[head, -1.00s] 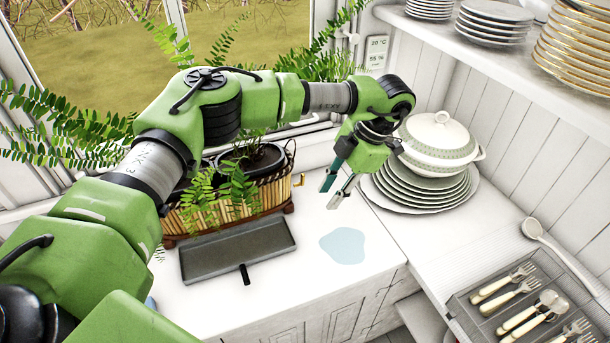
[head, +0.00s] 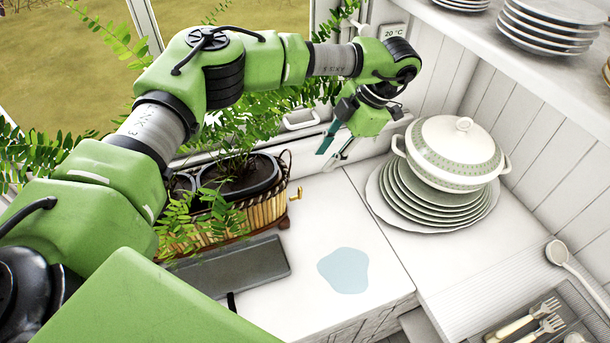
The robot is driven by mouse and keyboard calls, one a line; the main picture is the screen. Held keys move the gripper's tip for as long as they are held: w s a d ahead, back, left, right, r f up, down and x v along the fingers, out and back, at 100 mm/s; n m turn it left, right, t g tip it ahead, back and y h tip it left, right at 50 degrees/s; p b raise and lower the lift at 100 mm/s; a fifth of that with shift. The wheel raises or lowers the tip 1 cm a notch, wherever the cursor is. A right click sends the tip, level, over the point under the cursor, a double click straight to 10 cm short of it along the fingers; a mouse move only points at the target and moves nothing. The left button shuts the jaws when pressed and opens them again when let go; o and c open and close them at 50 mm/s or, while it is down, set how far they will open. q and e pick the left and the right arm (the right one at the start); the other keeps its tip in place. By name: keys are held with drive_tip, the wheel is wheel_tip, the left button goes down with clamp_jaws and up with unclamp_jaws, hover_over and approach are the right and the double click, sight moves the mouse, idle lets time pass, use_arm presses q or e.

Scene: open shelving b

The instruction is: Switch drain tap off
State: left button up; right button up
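A small brass tap (head: 296,194) sticks out at the right end of the wicker planter basket (head: 265,214), low over the white counter. I cannot make out the position of its handle. My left gripper (head: 322,161) is above and to the right of the tap in the head view, apart from it. A pale blue puddle (head: 343,270) lies on the counter in front of the tap. My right gripper is not in view.
Ferns grow in dark pots (head: 240,178) inside the basket. A grey tray (head: 230,267) lies in front of it. Stacked plates (head: 425,202) and a white tureen (head: 455,150) stand right of my gripper. Cutlery (head: 540,325) is at the lower right. The counter around the puddle is clear.

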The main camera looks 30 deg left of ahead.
use_arm(q)
drive_tip(key=p, duration=0.3)
hover_over(302, 190)
drive_tip(key=w+d, duration=0.1)
drive_tip(key=d, duration=0.1)
wheel_tip(302, 190, down, 6)
drive_tip(key=x, duration=0.2)
drive_tip(key=p+x, duration=0.1)
drive_tip(key=x, duration=0.1)
drive_tip(key=w+x, duration=0.1)
drive_tip(key=x, duration=0.1)
drive_tip(key=shift+f, duration=0.25)
drive_tip(key=shift+s, duration=0.1)
clamp_jaws()
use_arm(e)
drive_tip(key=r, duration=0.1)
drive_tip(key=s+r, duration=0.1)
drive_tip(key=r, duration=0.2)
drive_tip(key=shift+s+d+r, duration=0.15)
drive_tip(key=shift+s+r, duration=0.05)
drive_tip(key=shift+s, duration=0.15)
